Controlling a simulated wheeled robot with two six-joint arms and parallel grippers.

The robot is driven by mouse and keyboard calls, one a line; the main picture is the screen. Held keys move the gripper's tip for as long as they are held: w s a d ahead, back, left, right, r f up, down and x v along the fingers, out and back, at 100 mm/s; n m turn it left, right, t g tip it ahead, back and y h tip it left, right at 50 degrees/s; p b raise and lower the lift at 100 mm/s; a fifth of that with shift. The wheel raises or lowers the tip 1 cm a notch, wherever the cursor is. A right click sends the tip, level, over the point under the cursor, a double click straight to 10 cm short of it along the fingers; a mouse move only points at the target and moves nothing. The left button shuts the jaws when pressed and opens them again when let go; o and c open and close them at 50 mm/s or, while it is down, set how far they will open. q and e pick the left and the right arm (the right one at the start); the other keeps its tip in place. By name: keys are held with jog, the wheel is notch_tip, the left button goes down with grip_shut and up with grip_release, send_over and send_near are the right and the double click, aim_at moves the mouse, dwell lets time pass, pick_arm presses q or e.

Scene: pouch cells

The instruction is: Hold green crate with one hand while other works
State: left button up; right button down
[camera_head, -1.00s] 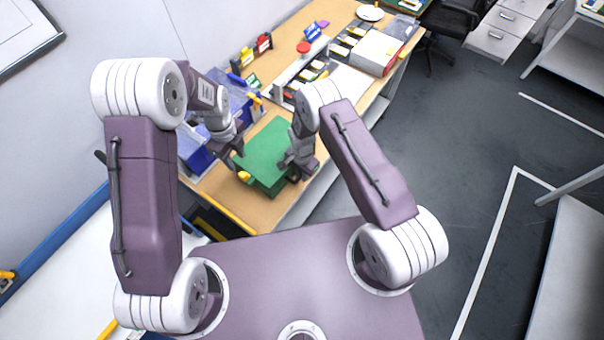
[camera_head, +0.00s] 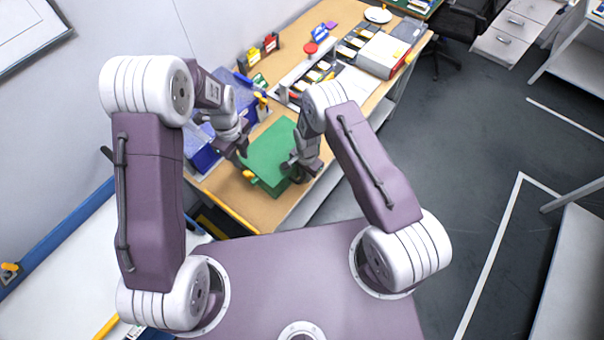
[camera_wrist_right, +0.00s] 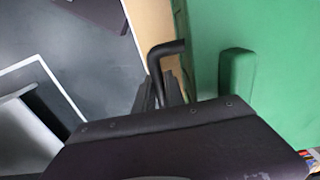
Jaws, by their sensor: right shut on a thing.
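The green crate (camera_head: 272,150) sits on the wooden workbench near its front edge, between my two grippers. It also fills the right side of the right wrist view (camera_wrist_right: 270,60), with a raised green block on its face. My right gripper (camera_head: 296,172) is at the crate's right side, shut on a dark bent handle (camera_wrist_right: 163,62) that stands beside the crate's wall. My left gripper (camera_head: 240,160) is at the crate's left edge; its fingers are too small to tell whether they are open or touching the crate.
Blue bins (camera_head: 203,150) stand on the bench's left, by the wall. Behind the crate are a rack of small parts (camera_head: 310,75), a red button (camera_head: 310,48) and a white box (camera_head: 383,58). The floor to the right is clear near the bench.

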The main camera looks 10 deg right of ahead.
pick_arm(q)
grip_shut()
jog(key=w+a+m+t, duration=0.35)
jog(key=w+m, duration=0.25)
jog(key=m, duration=0.3)
jog(key=s+a+m+g+h, duration=0.1)
jog(key=s+a+m+h, duration=0.1)
jog(key=s+m, duration=0.9)
jog(key=shift+s+a+r+g, duration=0.2)
jog(key=shift+s+a+g, duration=0.2)
jog(key=shift+a, duration=0.5)
